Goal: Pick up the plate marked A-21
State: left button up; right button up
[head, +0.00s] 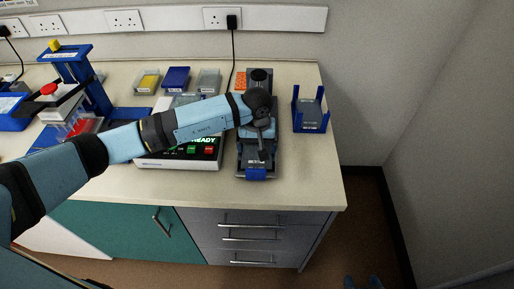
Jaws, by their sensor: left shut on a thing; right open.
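My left gripper (262,128) reaches down over a long dark instrument (243,172) on the bench. It is shut on what looks like a plate (256,154) at the instrument's middle; the wrist and fingers hide much of it. A small pale label shows near its front edge, too small to read. Another dark plate (311,113) stands in a blue holder (296,108) to the right; its label is also unreadable. I cannot tell which plate is marked A-21. My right gripper (363,283) shows only as two separated tips at the bottom edge, open and empty.
A white unit with a lit READY display (180,164) stands left of the instrument. Yellow (148,82), blue (176,77) and grey boxes stand behind it. A blue stand (92,92) is at the left. The bench's front right corner (315,175) is clear.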

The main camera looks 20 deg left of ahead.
aim_at(257, 148)
pick_arm(q)
jog(key=shift+r, duration=0.1)
notch_tip(257, 148, up, 20)
jog(key=b, duration=0.2)
jog(key=shift+b, duration=0.35)
jog(key=shift+r, duration=1.4)
